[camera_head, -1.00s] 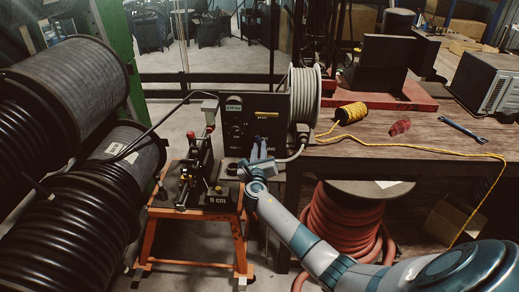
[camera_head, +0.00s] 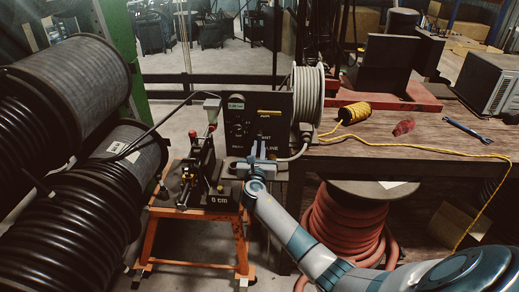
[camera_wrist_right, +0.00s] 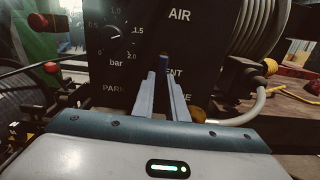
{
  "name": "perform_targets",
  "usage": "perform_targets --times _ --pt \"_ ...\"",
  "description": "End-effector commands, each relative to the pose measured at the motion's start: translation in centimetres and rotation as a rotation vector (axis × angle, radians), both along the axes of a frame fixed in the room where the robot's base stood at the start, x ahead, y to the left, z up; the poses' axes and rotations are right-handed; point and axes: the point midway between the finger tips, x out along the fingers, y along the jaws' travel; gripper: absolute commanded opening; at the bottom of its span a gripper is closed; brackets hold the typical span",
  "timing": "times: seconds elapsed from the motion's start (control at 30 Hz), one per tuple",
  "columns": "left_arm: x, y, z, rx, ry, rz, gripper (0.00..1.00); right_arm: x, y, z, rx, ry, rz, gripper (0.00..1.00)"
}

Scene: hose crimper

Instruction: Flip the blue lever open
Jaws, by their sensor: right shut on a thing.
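The blue lever (camera_wrist_right: 163,59) shows only as a small blue piece between my right fingertips in the right wrist view; the rest is hidden by the fingers. It sits on the black control panel (camera_head: 238,115), below the "AIR" label. My right gripper (camera_head: 258,147) reaches the lower front of this panel in the head view. In the wrist view its two long fingers (camera_wrist_right: 163,75) point at the panel and are shut on the lever. My left gripper is not in view.
A pressure dial (camera_wrist_right: 117,40) is left of the lever. A grey hose reel (camera_head: 307,97) is right of the panel. A crimper (camera_head: 197,170) on an orange stand (camera_head: 195,213) is to the left. The wooden bench (camera_head: 420,150) and black hose drums (camera_head: 60,190) flank the panel.

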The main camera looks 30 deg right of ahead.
Motion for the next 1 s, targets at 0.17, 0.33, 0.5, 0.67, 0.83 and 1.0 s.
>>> perform_targets --times 0.17,0.33,0.5,0.67,0.83,1.0 --pt "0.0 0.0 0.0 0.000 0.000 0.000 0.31 0.0 0.0 0.0 0.002 0.000 0.000 0.31" --pt "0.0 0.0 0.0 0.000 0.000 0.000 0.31 0.0 0.0 0.0 0.001 0.001 0.000 0.31" --pt "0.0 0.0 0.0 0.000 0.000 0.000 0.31 -0.1 0.1 0.0 0.000 0.000 0.000 0.31" --pt "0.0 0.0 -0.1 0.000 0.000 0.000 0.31 -0.7 0.6 -0.1 -0.001 0.001 0.002 0.31" --pt "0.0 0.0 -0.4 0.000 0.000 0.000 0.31 -2.2 1.7 -0.2 0.001 0.000 0.002 0.31" --pt "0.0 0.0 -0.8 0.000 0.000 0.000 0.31 -4.5 3.4 -0.2 0.002 0.000 0.002 0.31"
